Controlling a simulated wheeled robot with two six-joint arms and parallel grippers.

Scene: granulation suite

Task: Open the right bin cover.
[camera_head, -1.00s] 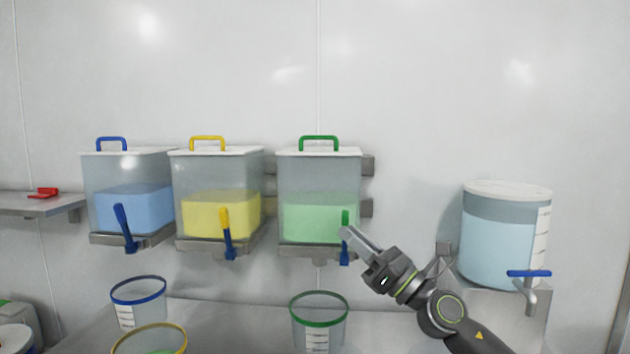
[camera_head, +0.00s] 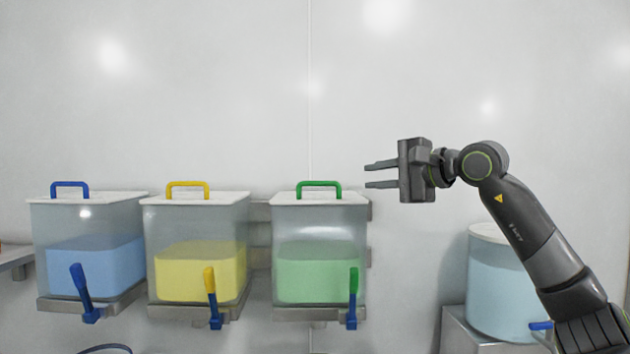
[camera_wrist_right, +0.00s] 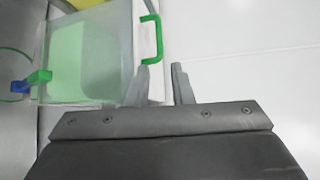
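The right bin (camera_head: 320,240) is clear with green contents and hangs on the wall. Its white cover (camera_head: 340,198) lies flat on top and carries a green handle (camera_head: 319,184). My right gripper (camera_head: 372,176) is at about handle height in the head view, to the right of the handle, with its two fingers apart and pointing left. In the right wrist view the green handle (camera_wrist_right: 158,40) is just beyond the left fingertip of the open gripper (camera_wrist_right: 162,68), with nothing between the fingers. My left gripper is not in view.
The yellow bin (camera_head: 200,240) and blue bin (camera_head: 90,245) hang to the left, both covered. A lidded round tank (camera_head: 495,290) stands on a metal stand at the lower right. A green-topped lever (camera_head: 353,285) is on the right bin's front. The wall above is clear.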

